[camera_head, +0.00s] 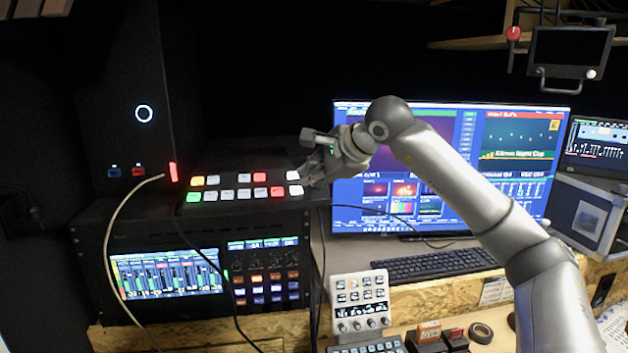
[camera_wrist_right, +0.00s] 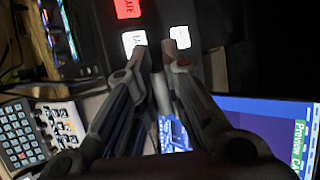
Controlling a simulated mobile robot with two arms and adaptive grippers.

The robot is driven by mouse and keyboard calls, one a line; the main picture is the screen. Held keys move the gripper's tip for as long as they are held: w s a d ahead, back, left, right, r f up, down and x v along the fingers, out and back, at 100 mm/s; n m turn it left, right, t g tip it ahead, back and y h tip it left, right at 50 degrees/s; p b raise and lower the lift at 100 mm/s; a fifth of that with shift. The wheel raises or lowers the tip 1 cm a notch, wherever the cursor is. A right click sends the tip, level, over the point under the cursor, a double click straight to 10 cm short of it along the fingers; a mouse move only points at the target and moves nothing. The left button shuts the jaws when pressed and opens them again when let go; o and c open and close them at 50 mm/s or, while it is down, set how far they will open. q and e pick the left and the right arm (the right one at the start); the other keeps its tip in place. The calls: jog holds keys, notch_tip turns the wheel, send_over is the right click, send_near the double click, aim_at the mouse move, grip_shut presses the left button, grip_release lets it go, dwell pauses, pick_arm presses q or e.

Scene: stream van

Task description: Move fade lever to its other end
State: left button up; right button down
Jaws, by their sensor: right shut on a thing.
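The switcher panel (camera_head: 235,204) with two rows of lit buttons stands on the rack. My right gripper (camera_head: 306,172) is at the panel's right end, reaching down to it from the right. In the right wrist view, its fingertips (camera_wrist_right: 160,58) are close together at the panel surface, beside a lit white button (camera_wrist_right: 133,41) and another white button (camera_wrist_right: 180,37). It is shut on the fade lever, which the fingers mostly hide; I cannot tell where along its travel the lever stands. My left gripper is not in view.
A large monitor (camera_head: 520,150) stands behind my right arm, with a keyboard (camera_head: 430,263) below it. A small control panel (camera_head: 360,303) is in front. A pale cable (camera_head: 112,225) arcs at the panel's left. A red lit bar (camera_head: 172,172) is at its left end.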

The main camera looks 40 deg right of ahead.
dwell(0.3)
jog(key=c, duration=1.8)
grip_release()
jog(key=shift+o, duration=0.2)
jog(key=v, duration=1.2)
jog(key=shift+a+f, duration=0.1)
